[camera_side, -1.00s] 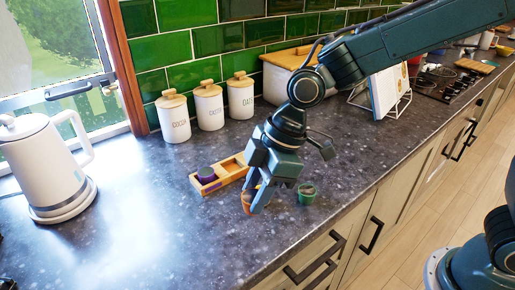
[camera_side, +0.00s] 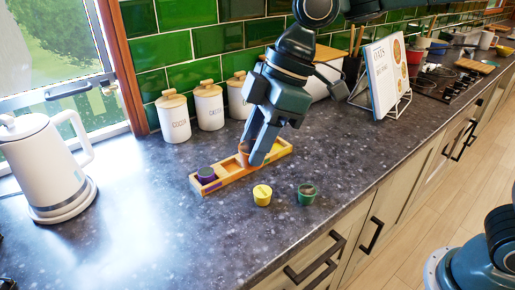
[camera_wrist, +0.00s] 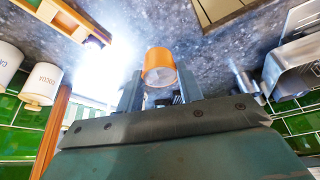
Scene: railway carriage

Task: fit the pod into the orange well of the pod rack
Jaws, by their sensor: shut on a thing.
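My gripper (camera_side: 250,157) is shut on an orange pod (camera_wrist: 160,62), which sits between the two fingers in the wrist view. In the side view the pod is mostly hidden by the fingers, over the middle of the wooden pod rack (camera_side: 222,184). I cannot tell whether the pod touches the rack. A purple pod (camera_side: 206,175) sits in the rack's left end. The rack's right end shows past my fingers. The orange well cannot be made out; my gripper covers the rack's middle.
A yellow pod (camera_side: 262,195) and a green pod (camera_side: 307,194) stand on the counter in front of the rack. White canisters (camera_side: 209,104) stand behind it, a white kettle (camera_side: 45,165) at the left, and a book on a stand (camera_side: 385,75) at the right.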

